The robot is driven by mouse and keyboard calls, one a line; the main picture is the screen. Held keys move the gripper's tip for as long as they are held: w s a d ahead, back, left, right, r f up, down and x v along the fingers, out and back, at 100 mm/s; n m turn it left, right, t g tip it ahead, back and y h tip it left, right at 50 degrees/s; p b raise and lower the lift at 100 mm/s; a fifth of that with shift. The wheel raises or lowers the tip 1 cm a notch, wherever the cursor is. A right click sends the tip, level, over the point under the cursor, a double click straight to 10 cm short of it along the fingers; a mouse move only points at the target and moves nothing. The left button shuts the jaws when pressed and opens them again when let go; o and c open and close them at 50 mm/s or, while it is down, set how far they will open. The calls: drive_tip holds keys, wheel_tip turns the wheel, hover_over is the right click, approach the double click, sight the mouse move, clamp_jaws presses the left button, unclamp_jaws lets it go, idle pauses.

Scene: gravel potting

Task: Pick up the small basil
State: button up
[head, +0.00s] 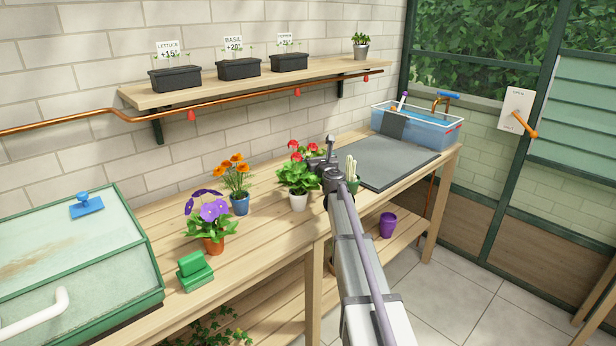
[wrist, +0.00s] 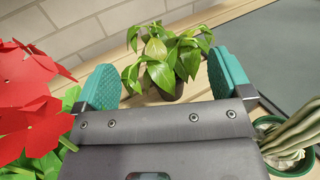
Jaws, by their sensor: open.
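A small leafy green plant in a dark pot, which looks like the basil (wrist: 172,58), stands on the bench in the wrist view. My gripper (wrist: 164,72) is open, with one teal finger pad on each side of the plant in that picture. The plant appears a little beyond the fingers, and I see no contact. The pot's lower part is hidden by the gripper body. In the head view my gripper (head: 325,165) is over the bench; its fingers are hard to make out and it mostly hides this plant.
A red-flowered plant (head: 298,177) in a white pot stands close left of my gripper; its petals (wrist: 30,85) fill the wrist view's left side. A cactus (head: 350,168) is close on the right. A grey mat (head: 385,160) lies clear beyond. A shelf (head: 200,92) runs above.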

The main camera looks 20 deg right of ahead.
wheel_tip(320, 180, down, 8)
drive_tip(key=b, duration=0.6)
drive_tip(key=shift+r, duration=0.15)
drive_tip(key=shift+w+r+p, duration=0.45)
drive_tip(key=shift+w+r, duration=0.05)
drive_tip(key=shift+w, duration=0.05)
drive_tip(key=w, duration=0.4)
drive_tip(key=w+d, duration=0.1)
drive_tip(key=w, duration=0.1)
drive_tip(key=shift+w, duration=0.3)
drive_tip(key=shift+s, duration=0.1)
drive_tip(key=shift+r, duration=0.1)
drive_tip(key=shift+c, duration=0.2)
drive_tip(key=c, duration=1.1)
